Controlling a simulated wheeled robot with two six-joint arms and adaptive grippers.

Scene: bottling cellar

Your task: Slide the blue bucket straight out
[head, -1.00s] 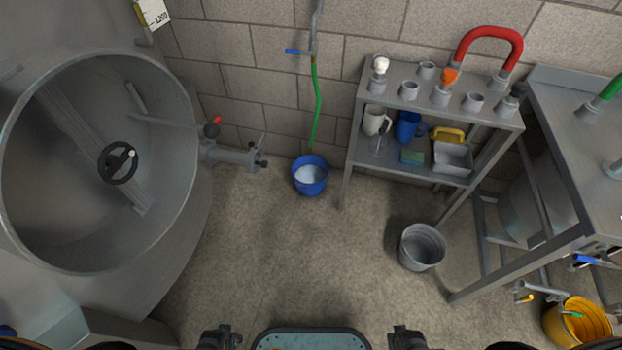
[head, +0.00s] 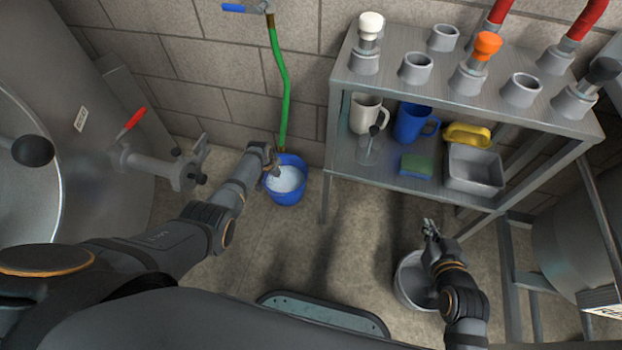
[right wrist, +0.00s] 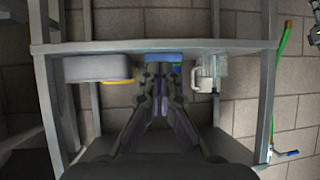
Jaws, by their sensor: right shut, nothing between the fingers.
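The blue bucket (head: 286,193) stands upright on the floor by the wall, with whitish contents showing inside. A green hose (head: 281,90) hangs down to its back rim. My left gripper (head: 271,163) is at the bucket's back left rim in the head view. Its fingers are small and dark there, so I cannot tell whether they touch the rim or are closed. My right gripper (head: 430,228) is shut and empty, above the grey bucket (head: 408,280) in the head view. Its fingers also show in the right wrist view (right wrist: 158,72), pointing toward the shelf.
A metal shelf (head: 425,92) stands right of the blue bucket, holding mugs, a sponge and a grey tray (head: 474,168). A tank valve (head: 160,168) with a red lever juts out on the left. Bare floor lies in front of the blue bucket.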

